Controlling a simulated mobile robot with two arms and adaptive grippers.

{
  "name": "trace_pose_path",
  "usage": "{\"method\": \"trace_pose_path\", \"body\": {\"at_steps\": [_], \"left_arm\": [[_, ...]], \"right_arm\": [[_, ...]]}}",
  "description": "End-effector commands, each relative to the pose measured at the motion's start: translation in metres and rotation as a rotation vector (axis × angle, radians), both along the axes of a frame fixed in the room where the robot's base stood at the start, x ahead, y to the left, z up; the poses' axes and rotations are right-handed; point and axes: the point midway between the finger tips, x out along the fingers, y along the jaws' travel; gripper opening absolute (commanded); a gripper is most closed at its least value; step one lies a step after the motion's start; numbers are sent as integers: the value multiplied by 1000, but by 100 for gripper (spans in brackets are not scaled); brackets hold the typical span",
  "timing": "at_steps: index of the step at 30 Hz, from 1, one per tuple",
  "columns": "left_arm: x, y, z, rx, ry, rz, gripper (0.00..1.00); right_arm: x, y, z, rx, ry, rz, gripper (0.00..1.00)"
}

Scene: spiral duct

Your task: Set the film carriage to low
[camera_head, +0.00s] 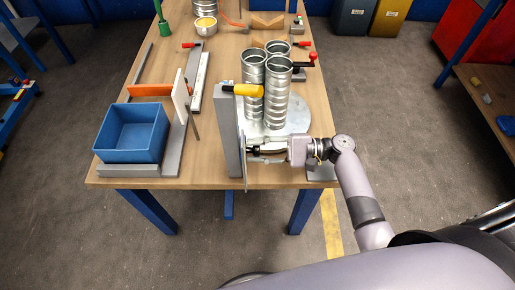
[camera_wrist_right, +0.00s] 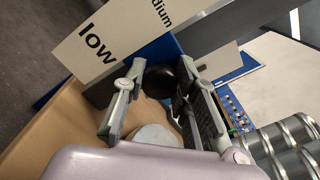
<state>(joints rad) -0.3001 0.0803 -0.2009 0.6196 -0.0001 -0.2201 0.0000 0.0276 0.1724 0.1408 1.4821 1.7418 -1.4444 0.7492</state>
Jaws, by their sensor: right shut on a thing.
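The film carriage's grey mast (camera_head: 229,135) stands at the table's front edge, with a yellow-handled lever (camera_head: 249,91) at its top. A pale scale plate (camera_wrist_right: 100,44) in the right wrist view reads "low", with part of a second word ending in "dium" further up. My right gripper (camera_head: 262,150) is low beside the mast. In the wrist view my right gripper (camera_wrist_right: 160,85) is shut on a black round knob (camera_wrist_right: 158,78), which appears just below the scale between the two words. The exact height setting cannot be told. My left gripper is not in view.
Several spiral ducts (camera_head: 277,90) stand upright on a round grey turntable (camera_head: 297,118), right behind my gripper. A blue bin (camera_head: 132,132) is at the table's front left. Rulers and tools lie behind it.

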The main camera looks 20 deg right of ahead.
Motion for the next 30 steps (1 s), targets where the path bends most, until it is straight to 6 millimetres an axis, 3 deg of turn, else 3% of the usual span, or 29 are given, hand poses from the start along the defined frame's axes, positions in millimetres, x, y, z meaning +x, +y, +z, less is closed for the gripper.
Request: {"method": "trace_pose_path", "body": {"at_steps": [8,16,25,26,30], "left_arm": [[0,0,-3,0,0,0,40],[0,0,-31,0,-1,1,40],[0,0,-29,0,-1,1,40],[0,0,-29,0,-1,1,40],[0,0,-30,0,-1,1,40]], "right_arm": [[0,0,-4,0,0,0,0],[0,0,-43,-1,0,1,0],[-1,0,-45,-5,5,1,0],[-1,0,-46,-6,6,0,27],[-1,0,-46,-5,6,1,36]]}}
